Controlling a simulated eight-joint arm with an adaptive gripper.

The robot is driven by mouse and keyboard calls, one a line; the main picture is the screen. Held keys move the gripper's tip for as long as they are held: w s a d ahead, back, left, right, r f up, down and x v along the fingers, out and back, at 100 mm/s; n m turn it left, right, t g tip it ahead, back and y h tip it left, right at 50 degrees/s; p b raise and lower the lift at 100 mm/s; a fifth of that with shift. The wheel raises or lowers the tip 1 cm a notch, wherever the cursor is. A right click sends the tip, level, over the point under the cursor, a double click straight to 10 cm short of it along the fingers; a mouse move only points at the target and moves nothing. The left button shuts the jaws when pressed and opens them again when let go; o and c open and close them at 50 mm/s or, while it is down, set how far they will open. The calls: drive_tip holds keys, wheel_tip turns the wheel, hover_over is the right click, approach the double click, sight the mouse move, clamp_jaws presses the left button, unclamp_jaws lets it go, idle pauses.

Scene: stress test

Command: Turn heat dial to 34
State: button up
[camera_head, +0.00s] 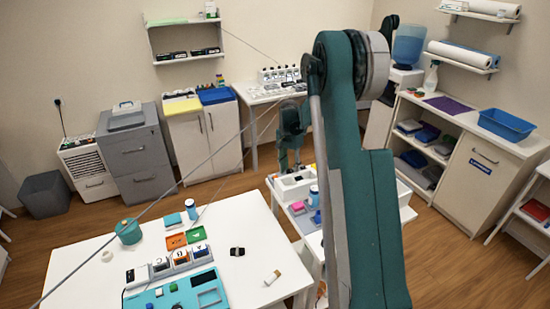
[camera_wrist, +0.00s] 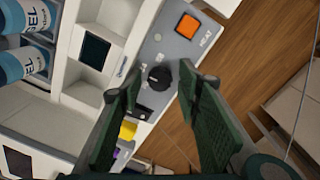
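The heat dial (camera_wrist: 158,77) is a round black knob on a grey panel (camera_wrist: 172,52) marked HEAT in the wrist view. Small markings around it are too small to read, so I cannot tell its setting. My gripper (camera_wrist: 160,72) is open, with its green fingers on either side of the dial in the picture. I see a gap on both sides and no clear contact. In the head view my gripper (camera_head: 290,158) hangs over the white compartment unit (camera_head: 296,190). The dial cannot be made out there.
An orange square button (camera_wrist: 187,26) sits on the panel beyond the dial. Blue-labelled gel bottles (camera_wrist: 25,65) stand at the left by white compartments (camera_wrist: 82,97). A yellow item (camera_wrist: 128,130) lies near the left finger. A white table (camera_head: 80,270) holds several small items.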

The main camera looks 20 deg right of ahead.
sight(289, 171)
drive_tip(key=n+p, duration=0.2)
drive_tip(key=n, duration=0.2)
drive_tip(key=shift+n, duration=0.3)
drive_tip(key=n+p, duration=0.3)
drive_tip(key=n, duration=0.1)
drive_tip(key=shift+s, duration=0.1)
drive_tip(key=r, duration=0.7)
drive_tip(key=shift+a+r, duration=0.2)
drive_tip(key=shift+r, duration=0.15)
drive_tip(key=s+a+r+n+t+b, duration=0.1)
drive_tip(key=s+a+r+t+b, duration=0.2)
drive_tip(key=s+a+r+b, duration=0.4)
drive_tip(key=shift+s+a+r+n+h+b, duration=0.35)
drive_tip(key=shift+s+a+r, duration=2.85)
drive_tip(key=shift+s+a, duration=1.1)
drive_tip(key=shift+s+d, duration=0.25)
drive_tip(key=shift+s, duration=0.05)
